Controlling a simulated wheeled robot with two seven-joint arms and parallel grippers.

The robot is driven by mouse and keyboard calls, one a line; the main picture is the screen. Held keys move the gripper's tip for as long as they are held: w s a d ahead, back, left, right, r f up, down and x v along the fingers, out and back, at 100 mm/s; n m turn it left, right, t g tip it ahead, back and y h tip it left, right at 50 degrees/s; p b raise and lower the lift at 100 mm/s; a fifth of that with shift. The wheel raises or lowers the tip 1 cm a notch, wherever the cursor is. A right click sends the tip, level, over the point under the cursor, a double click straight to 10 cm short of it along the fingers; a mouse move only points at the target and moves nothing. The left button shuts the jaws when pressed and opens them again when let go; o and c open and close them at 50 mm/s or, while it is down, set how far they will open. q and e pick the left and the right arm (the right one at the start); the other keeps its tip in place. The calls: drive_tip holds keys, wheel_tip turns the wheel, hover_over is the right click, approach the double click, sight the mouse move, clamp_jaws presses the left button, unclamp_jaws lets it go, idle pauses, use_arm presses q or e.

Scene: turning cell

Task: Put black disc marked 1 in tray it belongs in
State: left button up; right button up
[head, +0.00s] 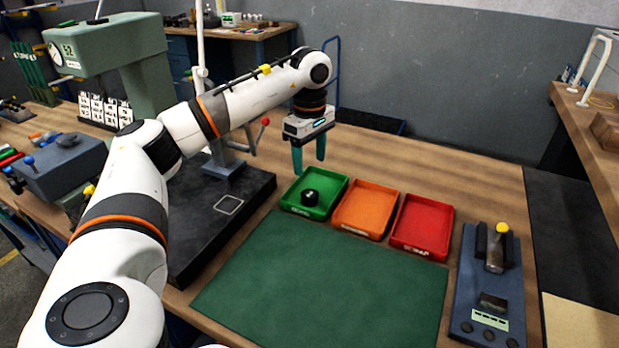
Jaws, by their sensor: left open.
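The black disc (310,197) lies inside the green tray (329,186), towards its front; its mark is too small to read. An orange tray (367,207) and a red tray (423,225) stand in a row to the right of the green one, and both look empty. My left gripper (309,168) is open and empty, pointing down above the back left part of the green tray, apart from the disc. My right gripper does not show.
A green mat (322,284) lies bare in front of the trays. A black base plate (205,222) with a post stands to the left. A blue-grey fixture (484,290) with a yellow-tipped lever stands to the right. A grey-green machine (112,52) stands at the back left.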

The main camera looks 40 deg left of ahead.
use_arm(q)
drive_tip(key=shift+r, duration=1.5)
